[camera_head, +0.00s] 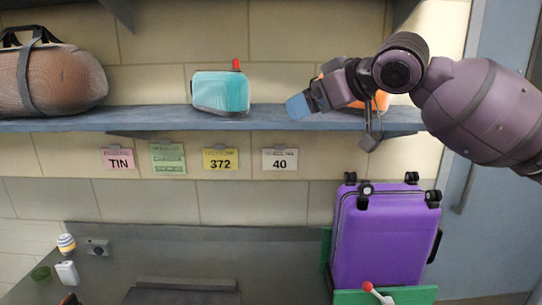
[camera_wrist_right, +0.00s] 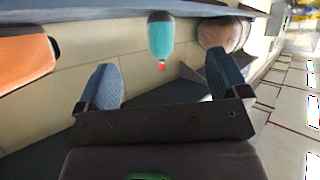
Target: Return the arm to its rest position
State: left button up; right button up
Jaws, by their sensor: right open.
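My right arm comes in from the right in the head view. Its gripper (camera_head: 299,105) is raised at the height of the shelf, in front of an orange item (camera_head: 381,100) that it partly hides. In the right wrist view the gripper's two blue-grey fingers (camera_wrist_right: 162,75) stand wide apart with nothing between them. Beyond the gap are a teal bag (camera_wrist_right: 160,37) with a red tag and a brown duffel bag (camera_wrist_right: 222,34). My left gripper is not in view.
A blue-grey shelf (camera_head: 150,120) carries the duffel and teal bags. Labels, including a yellow 372 tag (camera_head: 220,161), hang below. A purple suitcase (camera_head: 385,240) stands lower right by a green edge. Small items, including a striped one (camera_head: 66,243), sit lower left on the grey surface (camera_head: 200,250).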

jog(key=s+d+f+m+h, duration=0.15)
jog(key=s+f, duration=0.25)
jog(key=f, duration=0.7)
jog(key=s+d+f+g, duration=0.1)
jog(key=s+d+f, duration=0.15)
jog(key=f, duration=0.85)
jog(key=s+d+f+m+h, duration=0.1)
jog(key=s+f, duration=0.3)
jog(key=f, duration=0.8)
jog(key=s+d+f+m+g+h, duration=0.1)
jog(key=s+d+f+m+h, duration=0.15)
jog(key=s+d+f, duration=0.45)
jog(key=s+d+f+m+g+h, duration=0.2)
jog(key=s+d+f+m, duration=0.1)
jog(key=s, duration=0.7)
jog(key=s+d+f+m+g+h, duration=0.1)
jog(key=s+d+f+m+h, duration=0.15)
jog(key=s+d+f, duration=0.45)
jog(key=w+a+f+n+t, duration=0.1)
jog(key=w+a+f+t, duration=0.1)
jog(key=w+f+t, duration=0.2)
jog(key=shift+w+f+t, duration=0.4)
jog(key=shift+f+t, duration=1.3)
jog(key=shift+f, duration=0.75)
jog(key=shift+y, duration=0.25)
